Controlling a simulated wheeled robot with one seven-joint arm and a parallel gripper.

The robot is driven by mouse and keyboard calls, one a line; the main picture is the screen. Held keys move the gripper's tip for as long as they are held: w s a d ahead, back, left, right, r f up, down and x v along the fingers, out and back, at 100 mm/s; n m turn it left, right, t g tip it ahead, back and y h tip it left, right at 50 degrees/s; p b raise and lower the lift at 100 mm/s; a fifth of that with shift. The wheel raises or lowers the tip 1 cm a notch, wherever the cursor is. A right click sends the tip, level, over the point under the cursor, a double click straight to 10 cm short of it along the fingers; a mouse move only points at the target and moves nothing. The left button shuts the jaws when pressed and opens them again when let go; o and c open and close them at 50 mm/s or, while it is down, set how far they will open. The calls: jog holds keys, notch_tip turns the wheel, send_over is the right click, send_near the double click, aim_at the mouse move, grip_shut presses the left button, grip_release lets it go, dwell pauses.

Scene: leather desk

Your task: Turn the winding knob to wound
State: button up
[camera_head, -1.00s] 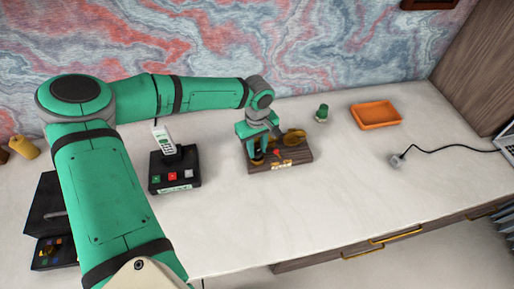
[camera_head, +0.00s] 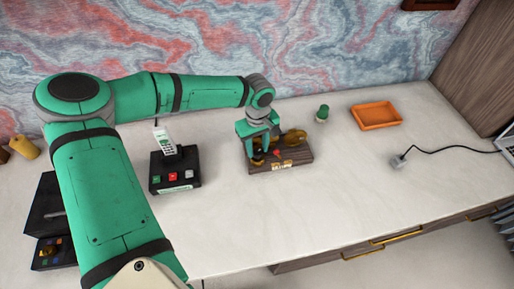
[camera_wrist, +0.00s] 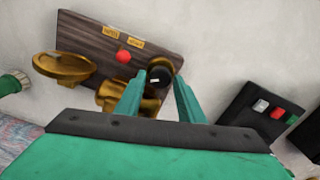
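The winding device is a dark wooden board (camera_wrist: 110,45) with brass parts and two small brass labels (camera_wrist: 123,38) at one edge; the label text is too small to read. A red tip (camera_wrist: 123,56) shows near the labels. A dark round piece with a pale mark, in a brass surround (camera_wrist: 160,75), shows between my fingers in the wrist view. I cannot tell which part is the winding knob. My gripper (camera_wrist: 155,100) is over the board, its fingers apart, with no clear grip on anything. In the head view, my gripper (camera_head: 262,152) partly covers the board (camera_head: 290,166).
A black box with coloured buttons and a white handset (camera_head: 175,172) stands left of the board. A green-topped item (camera_head: 321,113) and an orange tray (camera_head: 376,115) lie to the right. A grey plug with a cable (camera_head: 398,161) is farther right. The desk front is clear.

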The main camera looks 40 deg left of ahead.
aim_at(257, 151)
notch_tip(257, 151, up, 10)
dwell(0.5)
jog(key=shift+r, duration=0.1)
